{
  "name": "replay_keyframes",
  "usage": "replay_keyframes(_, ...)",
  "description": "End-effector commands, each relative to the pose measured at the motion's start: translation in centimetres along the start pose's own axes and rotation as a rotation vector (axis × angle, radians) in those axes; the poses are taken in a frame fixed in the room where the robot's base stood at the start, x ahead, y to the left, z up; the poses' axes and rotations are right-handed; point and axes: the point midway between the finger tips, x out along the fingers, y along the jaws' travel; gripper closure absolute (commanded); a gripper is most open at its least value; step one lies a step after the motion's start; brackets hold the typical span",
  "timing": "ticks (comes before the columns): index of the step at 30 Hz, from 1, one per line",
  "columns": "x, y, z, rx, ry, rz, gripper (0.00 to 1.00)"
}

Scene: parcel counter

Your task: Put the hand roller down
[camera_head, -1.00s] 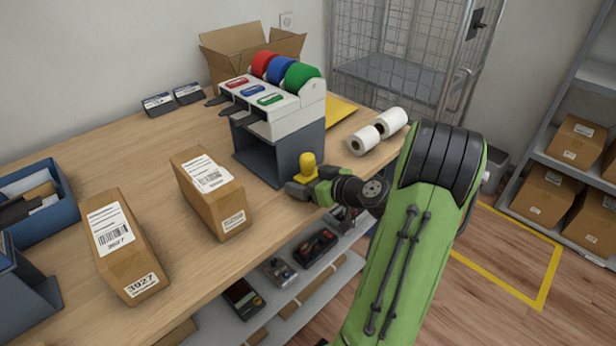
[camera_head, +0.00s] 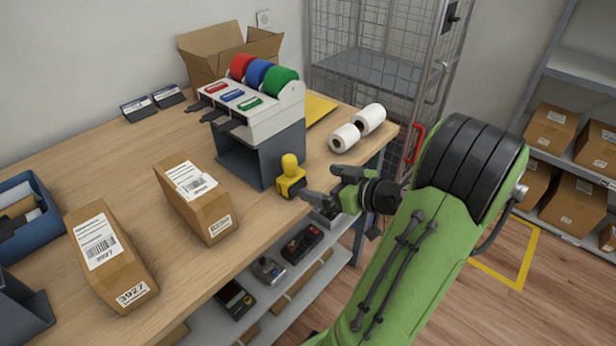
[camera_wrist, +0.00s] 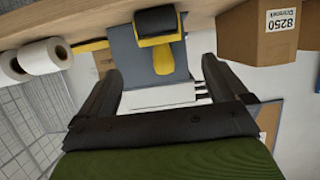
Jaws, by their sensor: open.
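The hand roller (camera_head: 291,178), yellow with a black base, stands upright on the wooden counter (camera_head: 110,170) near its front edge, by the tape dispenser stand. My gripper (camera_head: 319,198) is open and empty, just right of the roller and apart from it. In the wrist view the yellow roller (camera_wrist: 162,58) shows ahead, beyond the two spread dark fingers of my gripper (camera_wrist: 155,85), with nothing between them.
The tape dispenser (camera_head: 250,105) with red, blue and green rolls is behind the roller. Two white paper rolls (camera_head: 345,138) lie to the right. A brown parcel (camera_head: 195,200) stands left. A shelf with devices (camera_head: 268,270) is below the counter edge.

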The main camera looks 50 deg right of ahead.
Motion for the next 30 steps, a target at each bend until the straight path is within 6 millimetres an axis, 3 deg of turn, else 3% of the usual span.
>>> replay_keyframes(2,-0.3,-0.3,-0.1,-0.002,-0.006,-0.008,0.00)
replay_keyframes(5,1.0,-3.0,-0.6,-0.016,-0.074,-0.082,0.00)
replay_keyframes(9,3.3,-11.0,-1.2,-0.055,-0.308,-0.242,0.00)
replay_keyframes(11,3.3,-14.5,-1.1,-0.073,-0.422,-0.278,0.00)
replay_keyframes(14,1.9,-19.6,-1.1,-0.110,-0.592,-0.278,0.00)
replay_keyframes(18,-2.5,-24.8,-1.3,-0.131,-0.733,-0.171,0.00)
replay_keyframes(24,-8.5,-26.8,-1.4,-0.031,-0.732,-0.014,0.00)
replay_keyframes(30,-9.8,-26.7,-1.3,0.023,-0.723,0.022,0.00)
